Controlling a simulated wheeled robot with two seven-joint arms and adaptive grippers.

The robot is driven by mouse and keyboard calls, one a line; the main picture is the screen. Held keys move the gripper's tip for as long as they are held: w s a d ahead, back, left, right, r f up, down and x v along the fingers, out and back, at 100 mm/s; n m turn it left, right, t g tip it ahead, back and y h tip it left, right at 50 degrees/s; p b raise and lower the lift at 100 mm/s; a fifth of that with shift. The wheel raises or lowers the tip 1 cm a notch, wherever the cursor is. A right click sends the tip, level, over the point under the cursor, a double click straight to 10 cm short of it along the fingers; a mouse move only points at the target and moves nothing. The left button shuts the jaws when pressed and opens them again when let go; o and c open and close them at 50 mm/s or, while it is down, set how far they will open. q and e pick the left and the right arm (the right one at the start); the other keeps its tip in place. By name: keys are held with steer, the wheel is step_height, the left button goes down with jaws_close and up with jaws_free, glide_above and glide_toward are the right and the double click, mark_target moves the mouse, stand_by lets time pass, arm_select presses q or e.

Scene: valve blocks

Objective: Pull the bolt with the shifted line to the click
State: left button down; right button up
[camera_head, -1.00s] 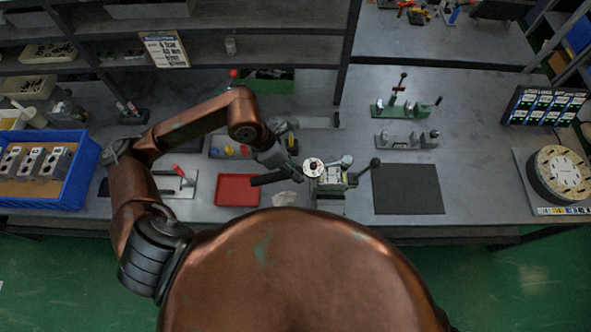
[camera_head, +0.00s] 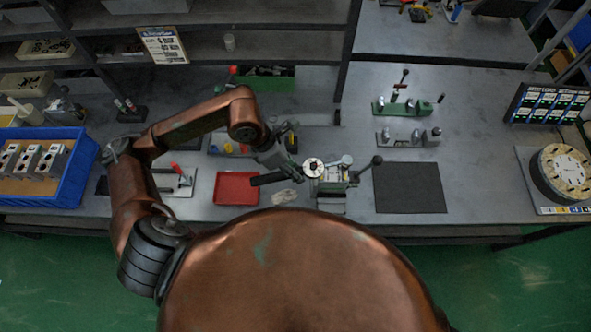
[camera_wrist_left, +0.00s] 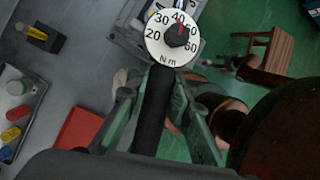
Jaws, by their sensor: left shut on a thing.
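My left gripper (camera_head: 286,168) is shut on the black handle of a torque wrench (camera_head: 268,178). In the left wrist view the handle (camera_wrist_left: 152,112) runs between the green fingers of the gripper (camera_wrist_left: 155,98). The wrench's round white dial (camera_head: 313,167) sits over the clamped valve block (camera_head: 331,186). In the left wrist view the dial (camera_wrist_left: 173,38) reads in N m, with a red needle between 40 and 50. The bolts and their lines are hidden under the dial or too small to tell. My right gripper is not in view.
A red tray (camera_head: 237,188) lies left of the block, with a pale rag (camera_head: 285,198) between them. A lever with a black knob (camera_head: 376,161) stands right of it. A dark mat (camera_head: 409,188) is empty. A blue bin (camera_head: 80,175) holds several blocks at far left.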

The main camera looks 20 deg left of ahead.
arm_select(q)
steer(key=shift+w+a+m+g+b, duration=0.3)
steer(key=shift+w+m+b, duration=0.2)
steer(key=shift+b, duration=0.2)
steer(key=shift+w+a+m+g+b, duration=0.2)
steer(key=shift+w+a+m+b, duration=0.15)
steer(key=shift+w+b, duration=0.3)
steer(key=shift+r, duration=0.1)
steer(key=shift+w+a+m+g+b, duration=0.2)
steer(key=shift+w+m+b, duration=0.35)
steer(key=shift+b, duration=0.1)
steer(key=shift+w+a+m+g+b, duration=0.2)
steer(key=shift+w+m+b, duration=0.2)
steer(key=shift+w+b, duration=0.2)
